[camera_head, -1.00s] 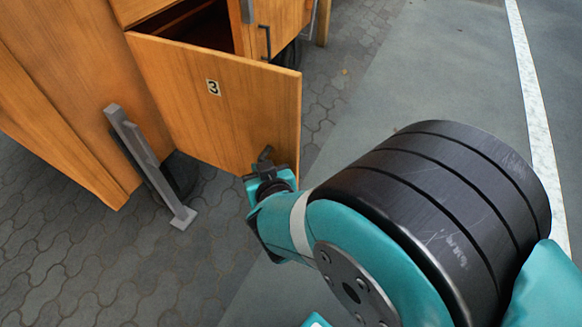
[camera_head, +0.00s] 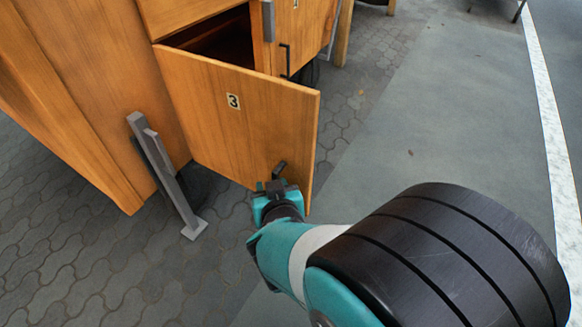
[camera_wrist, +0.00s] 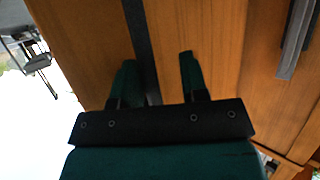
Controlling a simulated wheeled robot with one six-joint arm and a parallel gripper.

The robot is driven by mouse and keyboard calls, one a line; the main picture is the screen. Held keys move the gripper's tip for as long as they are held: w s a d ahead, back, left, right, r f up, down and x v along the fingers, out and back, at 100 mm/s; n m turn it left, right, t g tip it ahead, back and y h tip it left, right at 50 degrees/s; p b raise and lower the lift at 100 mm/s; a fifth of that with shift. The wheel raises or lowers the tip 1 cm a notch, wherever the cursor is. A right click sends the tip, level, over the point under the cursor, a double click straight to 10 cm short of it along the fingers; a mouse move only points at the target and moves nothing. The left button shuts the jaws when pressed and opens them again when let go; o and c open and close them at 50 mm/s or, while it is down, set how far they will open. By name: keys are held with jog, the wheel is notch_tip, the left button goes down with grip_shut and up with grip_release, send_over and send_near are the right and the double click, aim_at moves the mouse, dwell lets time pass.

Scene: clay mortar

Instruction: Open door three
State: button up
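Door three (camera_head: 215,125), a wooden panel marked "3", stands swung out from its cabinet, with a dark opening behind its top edge. Its dark handle (camera_head: 280,168) is near the lower right edge of the door's face. My gripper (camera_head: 272,186) is at this handle. In the wrist view, the two green fingers of my gripper (camera_wrist: 158,70) are apart, with the dark handle bar (camera_wrist: 138,35) running between them. A gap shows between the bar and the right finger; contact with the left finger is unclear.
A grey bar-like support (camera_head: 165,175) stands left of the door on the paving. Another cabinet door with a dark handle (camera_head: 287,60) is behind it. Open grey floor (camera_head: 440,130) with a white line lies to the right.

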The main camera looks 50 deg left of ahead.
jog(key=p+v, duration=0.3)
jog(key=v, duration=0.4)
jog(key=shift+r, duration=0.15)
jog(key=shift+s+d, duration=0.15)
